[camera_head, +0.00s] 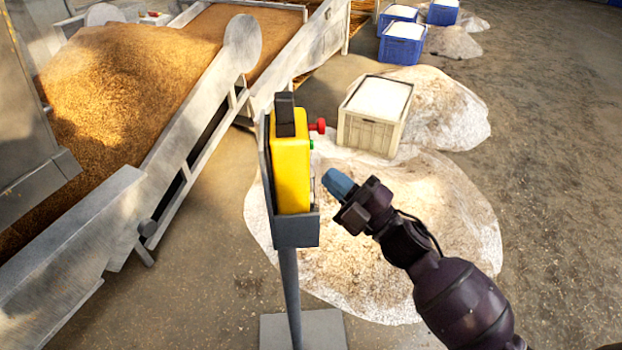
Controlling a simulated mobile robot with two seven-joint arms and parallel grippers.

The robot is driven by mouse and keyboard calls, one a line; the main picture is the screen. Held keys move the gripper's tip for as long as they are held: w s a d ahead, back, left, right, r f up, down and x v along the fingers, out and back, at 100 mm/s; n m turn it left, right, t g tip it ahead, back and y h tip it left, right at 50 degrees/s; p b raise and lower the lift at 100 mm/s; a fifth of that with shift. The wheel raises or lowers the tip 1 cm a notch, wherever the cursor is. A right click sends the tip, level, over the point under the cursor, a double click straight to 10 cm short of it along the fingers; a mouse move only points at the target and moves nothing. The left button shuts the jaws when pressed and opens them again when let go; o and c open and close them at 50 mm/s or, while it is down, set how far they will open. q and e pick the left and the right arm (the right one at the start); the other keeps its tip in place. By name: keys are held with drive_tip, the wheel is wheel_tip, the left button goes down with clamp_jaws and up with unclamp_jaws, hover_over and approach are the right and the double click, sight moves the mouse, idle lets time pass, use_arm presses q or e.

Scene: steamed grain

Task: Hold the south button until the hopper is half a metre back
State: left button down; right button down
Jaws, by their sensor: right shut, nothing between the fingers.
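A yellow control box (291,160) sits in a grey holder on a post in the middle of the view. A red knob (319,126) and a small green button (311,144) stick out from its right side. That face is edge-on, so I cannot tell which is the south button. My right gripper (338,183), with blue fingertips, is shut and empty just right of the box's lower half. A narrow gap shows between them. Grey metal machinery (20,110) stands at the left edge; I cannot tell if it is the hopper. My left gripper is out of view.
Brown grain (120,80) fills a metal-sided bed (195,110) at left. A beige crate (368,130) of white material stands behind the box. Pale sheets with grain (440,215) lie on the floor. Blue crates (402,52) stand farther back. The floor at right is clear.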

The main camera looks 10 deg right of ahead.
drive_tip(key=shift+a, duration=0.15)
idle(0.7)
drive_tip(key=shift+a, duration=0.3)
